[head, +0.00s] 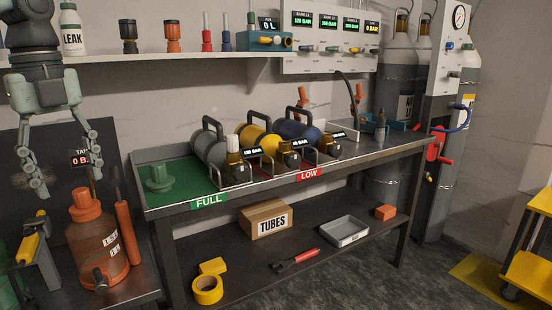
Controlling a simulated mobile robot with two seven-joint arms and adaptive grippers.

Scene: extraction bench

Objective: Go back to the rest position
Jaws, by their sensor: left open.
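My left gripper (62,165) hangs at the upper left of the head view, fingers pointing down and spread apart, with nothing between them. My right gripper is not in the head view. On the bench (380,160), a grey, a yellow and a blue cylinder lie in racks (238,180), each with a valve and a small display. A green valve-like piece (158,179) stands on the green FULL area at the bench's left end.
A wall shelf (140,57) holds a LEAK bottle (72,30) and small fittings. The lower shelf carries a TUBES box (266,219), yellow tape (207,289), a red-handled wrench (293,260) and a metal tray (344,231). A yellow cart (530,245) stands at right. Floor between is clear.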

